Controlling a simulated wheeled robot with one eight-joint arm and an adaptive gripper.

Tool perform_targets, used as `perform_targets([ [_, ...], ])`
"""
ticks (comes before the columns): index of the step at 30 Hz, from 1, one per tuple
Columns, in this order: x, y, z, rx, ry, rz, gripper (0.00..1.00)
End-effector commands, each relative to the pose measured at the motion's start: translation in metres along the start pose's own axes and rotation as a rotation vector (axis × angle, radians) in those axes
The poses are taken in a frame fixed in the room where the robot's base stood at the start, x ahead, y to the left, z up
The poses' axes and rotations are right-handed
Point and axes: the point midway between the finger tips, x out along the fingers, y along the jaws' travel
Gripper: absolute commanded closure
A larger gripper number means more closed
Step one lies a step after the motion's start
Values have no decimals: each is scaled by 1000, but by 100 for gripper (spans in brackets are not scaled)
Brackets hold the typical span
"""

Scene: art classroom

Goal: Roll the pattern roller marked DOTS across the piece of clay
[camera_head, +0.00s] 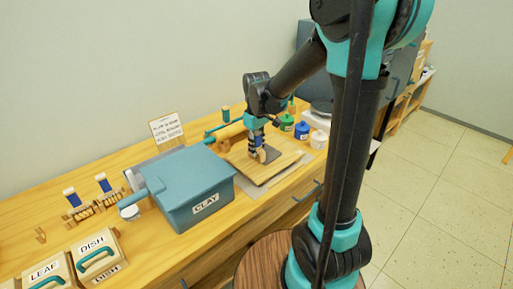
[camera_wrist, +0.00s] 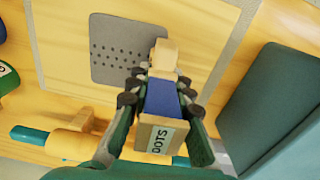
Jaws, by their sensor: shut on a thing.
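My gripper (camera_head: 257,141) is shut on the pattern roller marked DOTS. In the wrist view the gripper (camera_wrist: 159,98) grips the roller's blue handle (camera_wrist: 161,97); the label DOTS shows on its near end. The roller's pale wooden head (camera_wrist: 165,56) is at the right edge of the piece of clay (camera_wrist: 115,45), a flat grey slab with rows of dots in its surface. I cannot tell whether the head touches it. The clay lies on a wooden board (camera_wrist: 65,70). In the head view the roller (camera_head: 262,155) is over the board (camera_head: 258,174).
A teal CLAY box (camera_head: 190,195) stands left of the board. A rolling pin (camera_head: 228,132) lies behind it. Two other rollers (camera_head: 72,200) (camera_head: 104,185) rest on stands at left, near the LEAF (camera_head: 45,272) and DISH (camera_head: 95,250) boxes.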

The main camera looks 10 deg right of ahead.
Motion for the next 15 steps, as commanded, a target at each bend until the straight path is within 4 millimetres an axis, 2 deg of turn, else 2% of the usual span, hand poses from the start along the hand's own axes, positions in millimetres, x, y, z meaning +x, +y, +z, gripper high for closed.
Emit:
perform_targets([
  [7, -2, 0, 1, 0, 0, 1, 100],
  [15, -26, 0, 1, 0, 0, 1, 100],
])
